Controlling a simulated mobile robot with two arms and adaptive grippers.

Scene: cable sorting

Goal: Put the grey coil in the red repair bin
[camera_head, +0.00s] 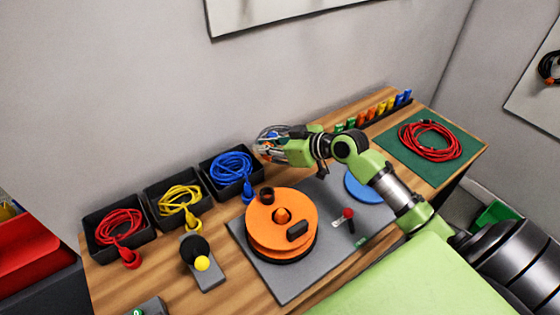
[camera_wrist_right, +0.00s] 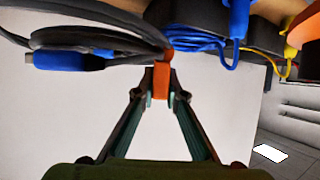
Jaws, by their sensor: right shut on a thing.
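The grey coil (camera_wrist_right: 100,14) fills the upper left of the right wrist view, with a blue plug (camera_wrist_right: 68,61) on it. My right gripper (camera_wrist_right: 161,85) is shut on an orange tab or tie at the coil. In the head view, my right gripper (camera_head: 268,147) holds the grey coil (camera_head: 267,131) raised near the wall, beyond the blue-cable bin; gripper and coil overlap there. The red bin (camera_head: 35,250) is at the far left edge, partly cut off, well apart from the gripper. My left gripper is not in view.
Black bins hold red (camera_head: 119,224), yellow (camera_head: 178,199) and blue (camera_head: 231,166) cables along the wall. An orange reel (camera_head: 268,240) stands on a grey mat (camera_head: 285,292). A red coil (camera_head: 430,140) lies on a green mat (camera_head: 400,155). A black-and-yellow item (camera_head: 198,252) stands front left.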

